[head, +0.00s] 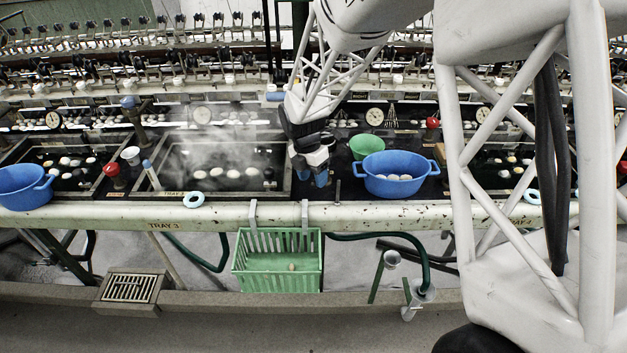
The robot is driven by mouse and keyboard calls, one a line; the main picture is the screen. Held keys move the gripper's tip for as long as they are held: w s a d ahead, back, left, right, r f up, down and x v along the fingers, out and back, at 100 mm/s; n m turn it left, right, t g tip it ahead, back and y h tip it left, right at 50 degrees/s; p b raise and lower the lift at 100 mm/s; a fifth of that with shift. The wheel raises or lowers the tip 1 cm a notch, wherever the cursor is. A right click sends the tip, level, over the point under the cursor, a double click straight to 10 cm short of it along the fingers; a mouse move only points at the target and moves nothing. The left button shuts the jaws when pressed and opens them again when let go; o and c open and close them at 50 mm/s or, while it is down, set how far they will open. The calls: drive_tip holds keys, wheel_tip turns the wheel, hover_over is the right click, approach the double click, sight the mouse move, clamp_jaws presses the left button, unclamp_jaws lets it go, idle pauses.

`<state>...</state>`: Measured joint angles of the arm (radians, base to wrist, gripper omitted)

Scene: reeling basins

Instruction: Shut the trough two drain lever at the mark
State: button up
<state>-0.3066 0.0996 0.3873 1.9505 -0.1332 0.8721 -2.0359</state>
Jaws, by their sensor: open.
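My gripper (311,178) has blue fingertips and points down at the right end of the steaming middle trough (225,187). Its fingers are apart, with nothing visible between them. I cannot tell which part is the trough two drain lever. A pale rod with a blue tip (147,165) leans at the left end of the middle trough. A blue horizontal handle (274,97) shows behind, left of my arm. A blue-topped post (129,103) stands farther left. A thin upright rod (337,190) is just right of my gripper. No lever mark is readable; my arm hides part of the bench.
A blue basin (395,168) and a green bowl (367,146) stand right of my gripper. Another blue basin (24,184) is far left. A green basket (276,285) hangs on the front rail (100,219). Reeling machinery fills the back.

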drive_tip(key=shift+s+d+f, duration=0.1)
drive_tip(key=shift+f, duration=0.65)
clamp_jaws()
